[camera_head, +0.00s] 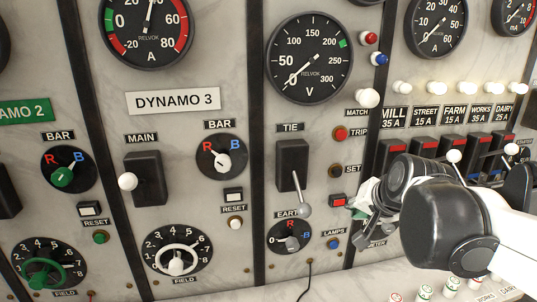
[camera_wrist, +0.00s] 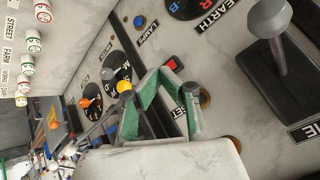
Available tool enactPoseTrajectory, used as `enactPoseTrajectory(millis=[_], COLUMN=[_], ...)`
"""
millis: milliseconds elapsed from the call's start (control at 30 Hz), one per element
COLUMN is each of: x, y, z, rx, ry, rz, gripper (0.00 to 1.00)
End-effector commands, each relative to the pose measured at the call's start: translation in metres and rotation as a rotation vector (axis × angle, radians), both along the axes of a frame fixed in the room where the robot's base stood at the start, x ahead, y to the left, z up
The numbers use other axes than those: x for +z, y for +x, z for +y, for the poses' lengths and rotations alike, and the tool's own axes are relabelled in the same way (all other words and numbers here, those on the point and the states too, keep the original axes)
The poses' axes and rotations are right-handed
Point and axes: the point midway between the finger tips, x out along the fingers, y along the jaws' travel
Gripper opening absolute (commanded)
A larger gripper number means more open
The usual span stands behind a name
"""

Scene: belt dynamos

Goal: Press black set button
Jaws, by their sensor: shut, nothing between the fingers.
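The black set button (camera_head: 335,170) sits in a brown ring beside the SET label (camera_head: 352,169), on the panel right of the TIE switch. In the wrist view the dark button (camera_wrist: 204,98) shows just right of my gripper (camera_wrist: 166,76), its label partly hidden by a finger. My gripper is shut and empty, its green-and-grey fingers drawn together. In the head view my gripper (camera_head: 359,203) is to the lower right of the button, close to the panel. I cannot tell whether it touches the panel.
The red trip button (camera_head: 340,133) is above the set button, and a red square lamp (camera_head: 338,201) is below it. The TIE lever (camera_head: 301,199) sticks out on the left. Several breaker switches (camera_head: 452,150) stand to the right.

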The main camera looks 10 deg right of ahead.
Motion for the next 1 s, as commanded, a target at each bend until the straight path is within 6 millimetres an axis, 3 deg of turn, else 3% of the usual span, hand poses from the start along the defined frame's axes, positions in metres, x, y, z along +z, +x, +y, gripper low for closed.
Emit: enactPoseTrajectory(millis=[33,233,733,1000], x=[0.013,0.027,0.028,0.026], y=[0.003,0.009,0.012,0.037], z=[-0.007,-0.021,-0.023,-0.023], rx=[-0.021,-0.063,-0.069,-0.068], ry=[0.011,0.037,0.042,0.042], rz=[-0.006,-0.021,-0.024,-0.025], gripper=[0.00,0.00,0.00,0.00])
